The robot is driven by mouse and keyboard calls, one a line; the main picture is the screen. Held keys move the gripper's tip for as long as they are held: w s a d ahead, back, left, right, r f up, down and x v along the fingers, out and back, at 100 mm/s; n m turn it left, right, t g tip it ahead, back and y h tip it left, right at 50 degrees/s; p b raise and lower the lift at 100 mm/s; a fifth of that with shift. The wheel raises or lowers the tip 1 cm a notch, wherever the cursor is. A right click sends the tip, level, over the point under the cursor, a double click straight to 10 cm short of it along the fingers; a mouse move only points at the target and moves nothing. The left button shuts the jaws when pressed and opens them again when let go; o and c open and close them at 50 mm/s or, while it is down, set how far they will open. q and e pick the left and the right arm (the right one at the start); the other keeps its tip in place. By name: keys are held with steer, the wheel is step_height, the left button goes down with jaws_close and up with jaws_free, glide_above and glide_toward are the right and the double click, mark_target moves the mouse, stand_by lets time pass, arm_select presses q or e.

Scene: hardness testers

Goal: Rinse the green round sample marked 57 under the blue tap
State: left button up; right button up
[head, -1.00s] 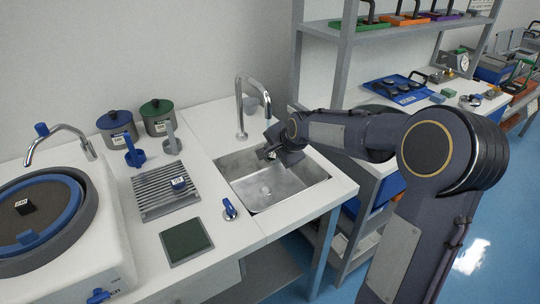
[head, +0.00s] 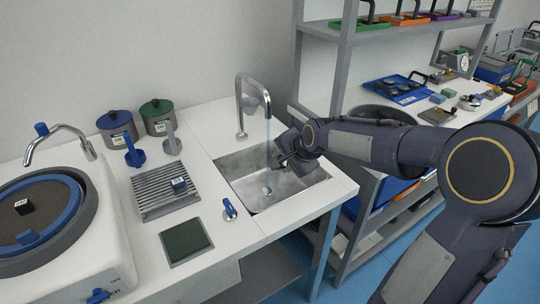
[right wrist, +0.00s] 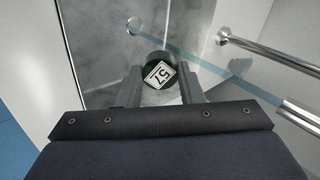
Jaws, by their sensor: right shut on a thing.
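The green round sample (right wrist: 158,72), dark green with a white label reading 57, is between the two fingers of my right gripper (right wrist: 160,86), which is shut on it. In the head view my right gripper (head: 281,160) reaches over the sink from the right, and the sample is too small to make out there. The chrome tap (head: 241,103) arches over the sink (head: 290,195), with a blue lever (head: 229,208) at the sink's front left. A thin water stream (head: 268,150) falls from the spout. In the wrist view the stream (right wrist: 190,60) passes close by the sample; I cannot tell whether they touch. My left gripper is out of view.
A blue sample (head: 179,184) lies on the slatted drain rack (head: 160,206) left of the sink. A dark green pad (head: 186,241) lies in front. Blue (head: 117,127) and green-lidded (head: 157,117) pots stand behind. A polishing machine (head: 75,255) is at the left, a shelf rack (head: 345,60) at the right.

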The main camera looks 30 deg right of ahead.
steer(key=s, duration=0.3)
steer(key=s+r, duration=0.1)
steer(key=shift+s+d, duration=0.25)
steer(key=shift+s, duration=0.1)
steer(key=shift+s, duration=0.1)
stand_by(0.4)
